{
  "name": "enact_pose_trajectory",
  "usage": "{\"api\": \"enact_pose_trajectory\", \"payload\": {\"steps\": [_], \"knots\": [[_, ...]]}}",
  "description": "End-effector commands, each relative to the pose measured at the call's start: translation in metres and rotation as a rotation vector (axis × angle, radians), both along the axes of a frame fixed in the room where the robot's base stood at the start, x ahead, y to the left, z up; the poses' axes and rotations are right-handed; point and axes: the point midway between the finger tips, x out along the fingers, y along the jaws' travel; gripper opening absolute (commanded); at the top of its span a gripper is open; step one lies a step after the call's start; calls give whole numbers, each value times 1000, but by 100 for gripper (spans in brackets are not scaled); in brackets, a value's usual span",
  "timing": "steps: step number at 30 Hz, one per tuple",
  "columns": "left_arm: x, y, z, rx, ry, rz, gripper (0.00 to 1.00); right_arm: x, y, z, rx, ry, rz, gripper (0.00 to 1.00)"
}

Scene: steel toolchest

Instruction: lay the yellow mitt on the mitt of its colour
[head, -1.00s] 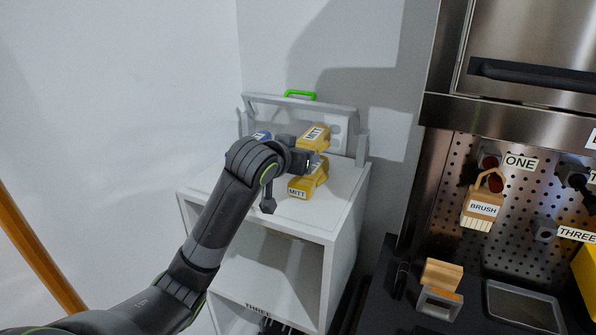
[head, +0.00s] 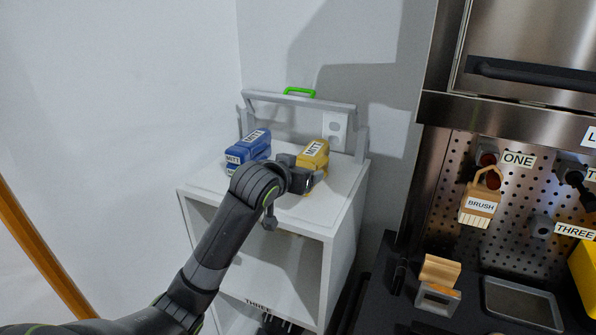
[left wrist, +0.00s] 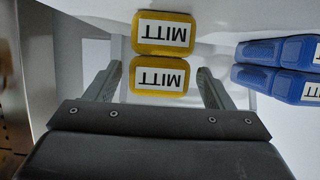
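Two yellow mitts labelled MITT are stacked on top of the white cabinet. The upper yellow mitt (head: 313,154) shows in the head view; my gripper hides most of the lower one. In the left wrist view, which looks upside down, the upper mitt (left wrist: 158,77) is nearer and the lower mitt (left wrist: 162,32) lies against it, appearing to touch. My left gripper (head: 300,176) is at the near end of the stack. Its fingers (left wrist: 159,72) stand apart on either side of the upper mitt with gaps showing. My right gripper is not in view.
Two stacked blue mitts (head: 248,148) sit left of the yellow ones on the white cabinet (head: 262,210). The cabinet's front right top is clear. A pegboard with a brush (head: 480,205) is at the right.

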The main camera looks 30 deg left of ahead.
Motion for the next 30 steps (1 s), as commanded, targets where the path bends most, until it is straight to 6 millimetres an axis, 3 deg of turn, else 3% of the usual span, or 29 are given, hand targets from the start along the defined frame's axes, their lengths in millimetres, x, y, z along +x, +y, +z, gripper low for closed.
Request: {"api": "enact_pose_trajectory", "payload": {"steps": [10, 13, 30], "knots": [[0, 0, 5, 1, -2, 0, 76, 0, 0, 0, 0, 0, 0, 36], [-8, 0, 6, 1, -1, 0, 76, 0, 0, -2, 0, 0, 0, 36], [-97, -5, 44, 2, -3, 0, 76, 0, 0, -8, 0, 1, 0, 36]]}}
